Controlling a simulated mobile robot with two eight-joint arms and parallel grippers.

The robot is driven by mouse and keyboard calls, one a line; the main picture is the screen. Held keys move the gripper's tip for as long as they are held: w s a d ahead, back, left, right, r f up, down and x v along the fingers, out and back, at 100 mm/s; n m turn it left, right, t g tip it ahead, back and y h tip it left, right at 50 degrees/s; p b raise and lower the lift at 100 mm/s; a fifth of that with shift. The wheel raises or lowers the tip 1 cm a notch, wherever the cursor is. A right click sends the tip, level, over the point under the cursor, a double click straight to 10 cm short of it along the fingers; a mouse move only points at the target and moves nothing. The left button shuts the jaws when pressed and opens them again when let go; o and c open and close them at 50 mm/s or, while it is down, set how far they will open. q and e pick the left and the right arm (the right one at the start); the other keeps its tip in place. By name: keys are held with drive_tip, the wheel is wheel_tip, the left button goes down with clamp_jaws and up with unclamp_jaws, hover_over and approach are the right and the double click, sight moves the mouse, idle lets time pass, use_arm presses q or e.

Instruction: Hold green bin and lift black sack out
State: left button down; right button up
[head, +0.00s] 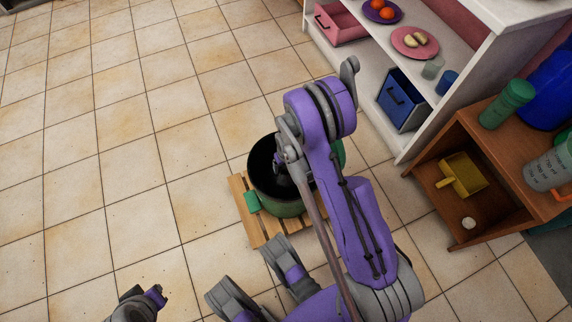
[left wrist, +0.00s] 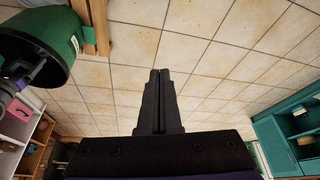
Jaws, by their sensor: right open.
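The round green bin (head: 283,209) stands on a wooden pallet (head: 243,196) on the tiled floor. The black sack (head: 262,155) lines its inside; my right arm hides the bin's right part. My right gripper (head: 285,166) is open and points down at the bin's mouth. Its fingertips are partly hidden, and I cannot tell whether they touch the sack. In the left wrist view, the bin (left wrist: 55,25) shows at the upper left, apart from my left gripper (left wrist: 160,75). That gripper's two fingers are together, with nothing between them, over bare floor.
A white shelf (head: 405,155) with plates, cups and a blue bin (head: 402,99) stands behind on the right. A brown wooden cabinet (head: 440,222) holds a yellow scoop (head: 461,175). Teal cabinets (left wrist: 278,145) show in the left wrist view. The floor on the left is clear.

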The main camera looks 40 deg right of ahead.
clamp_jaws()
idle(0.3)
